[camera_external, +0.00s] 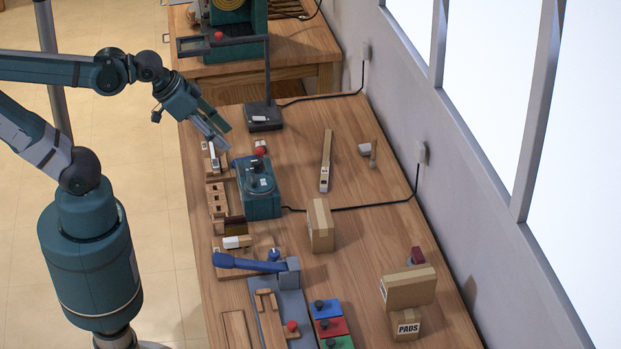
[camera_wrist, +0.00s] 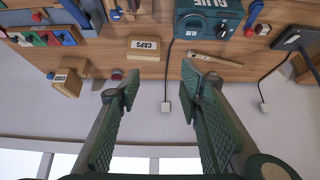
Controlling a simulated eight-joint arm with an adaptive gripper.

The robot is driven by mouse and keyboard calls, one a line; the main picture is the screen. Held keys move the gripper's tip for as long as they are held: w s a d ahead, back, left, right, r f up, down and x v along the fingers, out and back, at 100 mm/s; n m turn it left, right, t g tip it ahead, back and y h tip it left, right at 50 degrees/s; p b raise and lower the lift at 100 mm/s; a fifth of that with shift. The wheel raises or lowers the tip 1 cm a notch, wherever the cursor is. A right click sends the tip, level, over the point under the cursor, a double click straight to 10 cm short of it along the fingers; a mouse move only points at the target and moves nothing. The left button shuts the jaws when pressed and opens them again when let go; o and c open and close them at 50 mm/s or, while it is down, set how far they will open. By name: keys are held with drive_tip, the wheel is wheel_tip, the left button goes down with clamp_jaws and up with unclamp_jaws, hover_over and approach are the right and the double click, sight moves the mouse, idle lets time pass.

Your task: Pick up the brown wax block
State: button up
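A small dark brown block (camera_external: 235,226), which looks like the brown wax block, sits near the left edge of the bench, just behind a white-and-tan block (camera_external: 237,242). I cannot make it out clearly in the wrist view. My gripper (camera_external: 225,137) is above the far left part of the bench, well behind the brown block and apart from it. In the wrist view my gripper (camera_wrist: 160,72) has its two green fingers spread wide with nothing between them.
A teal glue machine (camera_external: 260,190) stands behind the brown block. A wooden rack (camera_external: 217,200) lies along the left edge. A blue-handled lever tool (camera_external: 250,264) is in front. Cardboard boxes (camera_external: 320,225) (camera_external: 408,288) stand to the right. A black stand (camera_external: 264,116) is at the back.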

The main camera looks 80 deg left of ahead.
drive_tip(key=shift+w+a, duration=0.1)
drive_tip(key=n+g+b, duration=0.1)
drive_tip(key=n+g, duration=0.6)
drive_tip(key=n, duration=1.1)
hover_over(260, 143)
drive_tip(key=f, duration=2.3)
drive_tip(key=shift+w+d+f, duration=0.1)
drive_tip(key=shift+d+f, duration=0.15)
drive_tip(key=shift+a+f+n, duration=0.3)
drive_tip(key=shift+a+f, duration=0.1)
drive_tip(key=shift+f, duration=0.05)
drive_tip(key=shift+f, duration=1.25)
